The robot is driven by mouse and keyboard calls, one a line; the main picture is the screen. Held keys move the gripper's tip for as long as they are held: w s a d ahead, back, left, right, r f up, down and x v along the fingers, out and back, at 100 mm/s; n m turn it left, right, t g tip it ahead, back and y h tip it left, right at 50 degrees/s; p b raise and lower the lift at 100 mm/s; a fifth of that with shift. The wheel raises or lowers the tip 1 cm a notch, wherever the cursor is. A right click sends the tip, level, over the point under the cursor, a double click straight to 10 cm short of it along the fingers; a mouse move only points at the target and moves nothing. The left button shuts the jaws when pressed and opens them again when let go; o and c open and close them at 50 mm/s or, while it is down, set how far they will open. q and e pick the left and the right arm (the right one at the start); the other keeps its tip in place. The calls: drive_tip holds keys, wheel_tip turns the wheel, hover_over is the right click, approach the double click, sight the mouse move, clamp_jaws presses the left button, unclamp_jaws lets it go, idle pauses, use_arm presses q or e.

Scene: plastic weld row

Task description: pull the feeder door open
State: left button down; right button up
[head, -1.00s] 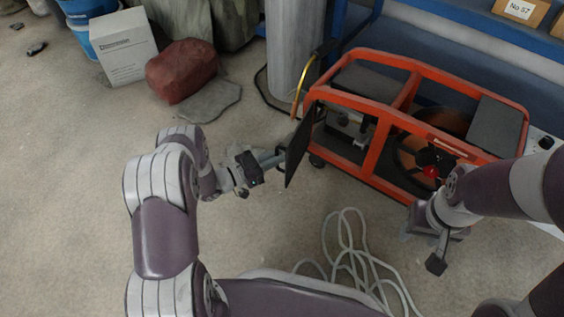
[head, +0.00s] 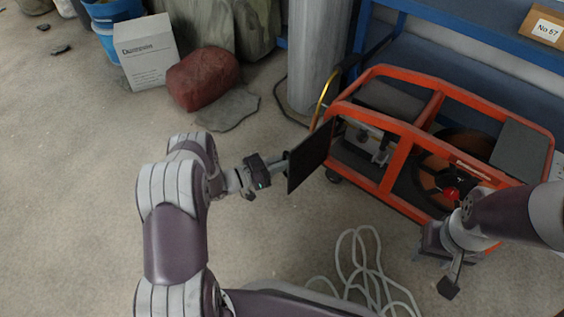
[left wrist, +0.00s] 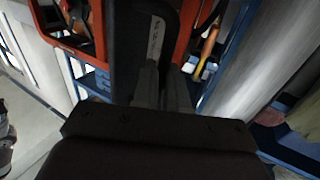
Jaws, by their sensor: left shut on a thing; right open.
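The feeder is an orange-framed machine (head: 393,172) on small wheels, at the right of the head view. Its dark flat door (head: 312,157) stands swung out from the frame's left end. My left gripper (head: 282,164) is shut on the door's outer side, probably on a handle; the gripped part is hard to see. In the left wrist view, the gripper's two fingers (left wrist: 164,82) reach up beside the dark door panel (left wrist: 128,45). My right gripper (head: 452,268) is open and empty, low in front of the feeder's right part.
A grey column (head: 313,60) stands behind the door. Pale looped hose (head: 358,262) lies on the floor in front of the feeder. A red sack-like lump (head: 203,78) and white box (head: 146,50) lie at the back left. The floor left of my left arm is clear.

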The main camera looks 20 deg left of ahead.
use_arm(q)
drive_tip(key=c, duration=1.3)
unclamp_jaws()
drive_tip(key=shift+w+d+r, duration=0.1)
drive_tip(key=shift+w+r, duration=0.1)
drive_tip(key=shift+r, duration=0.05)
drive_tip(key=shift+o, duration=0.7)
drive_tip(key=shift+d+f, duration=0.1)
drive_tip(key=p+v, duration=0.5)
drive_tip(key=v, duration=0.8)
drive_tip(key=shift+f, duration=0.15)
